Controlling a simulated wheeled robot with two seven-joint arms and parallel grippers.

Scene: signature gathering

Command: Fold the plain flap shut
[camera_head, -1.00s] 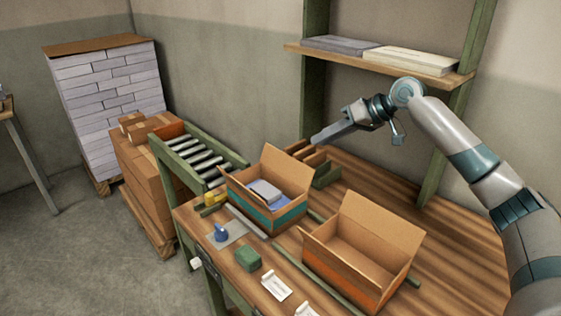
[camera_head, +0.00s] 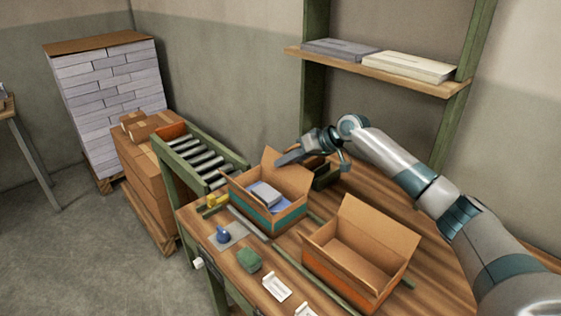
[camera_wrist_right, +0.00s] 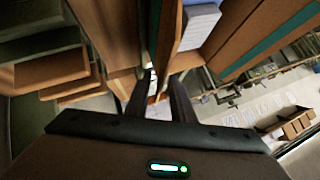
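The teal-striped box (camera_head: 284,218) stands open on the wooden bench with grey-blue items (camera_head: 265,193) inside. The teal stripe also shows there, at upper right. My left gripper is out of view.
An orange-striped box (camera_head: 345,272), open and empty, stands in front at right. A roller conveyor (camera_head: 200,157) is at left. A blue stamp-like object (camera_head: 223,235), a green block (camera_head: 249,260) and white slips lie along the front edge. A shelf (camera_head: 380,68) hangs behind the arm.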

